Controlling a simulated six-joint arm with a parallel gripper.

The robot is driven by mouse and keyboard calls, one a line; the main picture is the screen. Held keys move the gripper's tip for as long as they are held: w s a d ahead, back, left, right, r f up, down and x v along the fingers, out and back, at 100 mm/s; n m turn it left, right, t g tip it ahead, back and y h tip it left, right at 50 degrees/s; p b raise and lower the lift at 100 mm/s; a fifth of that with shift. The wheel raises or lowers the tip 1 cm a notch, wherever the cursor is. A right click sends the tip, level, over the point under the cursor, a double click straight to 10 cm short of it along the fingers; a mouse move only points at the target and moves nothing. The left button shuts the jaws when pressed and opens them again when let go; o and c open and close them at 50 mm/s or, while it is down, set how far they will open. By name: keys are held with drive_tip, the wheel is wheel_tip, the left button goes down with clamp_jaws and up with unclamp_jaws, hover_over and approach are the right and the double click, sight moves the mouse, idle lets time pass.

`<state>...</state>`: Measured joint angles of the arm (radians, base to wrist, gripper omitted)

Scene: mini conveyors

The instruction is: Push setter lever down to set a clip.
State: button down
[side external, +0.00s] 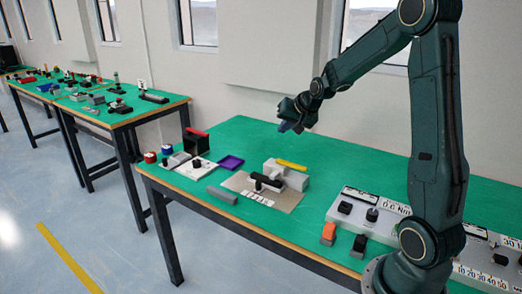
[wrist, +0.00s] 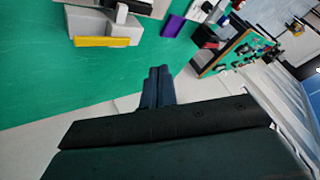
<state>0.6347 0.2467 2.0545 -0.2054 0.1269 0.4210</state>
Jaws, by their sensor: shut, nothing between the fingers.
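A grey block device stands on a flat grey plate (side external: 285,203) on the green table. A black lever-like bar (side external: 266,183) lies across its front, and a yellow bar (side external: 291,164) runs along its back. In the wrist view the grey block (wrist: 122,32) and the yellow bar (wrist: 103,41) show at the upper left, and the lever is not clear there. Several pale marked pieces (side external: 258,198) lie along the plate's front; I cannot tell which is a clip. My gripper (side external: 285,127) is shut and empty, above and behind the device, apart from it. Its dark fingers (wrist: 158,78) are together in the wrist view.
A purple tray (side external: 231,162), a white panel with a black knob (side external: 196,166), a dark box with a red top (side external: 196,141) and a grey bar (side external: 221,195) lie left of the device. Grey control panels (side external: 345,222) stand at right. Green tabletop behind the device is clear.

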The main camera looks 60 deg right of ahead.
sight(290, 163)
drive_tip(key=d+f+m+h, duration=0.1)
drive_tip(key=d+f+m, duration=0.1)
drive_tip(key=d+f, duration=0.3)
drive_tip(key=d, duration=0.4)
drive_tip(key=shift+w+d+f+m, duration=0.15)
drive_tip(key=shift+w+f+m, duration=0.2)
drive_tip(key=shift+w+m, duration=0.05)
drive_tip(key=shift+f, duration=0.2)
drive_tip(key=shift+f, duration=4.2)
drive_tip(key=shift+f, duration=1.35)
drive_tip(key=shift+r, duration=0.15)
idle(0.4)
drive_tip(key=shift+r, duration=1.15)
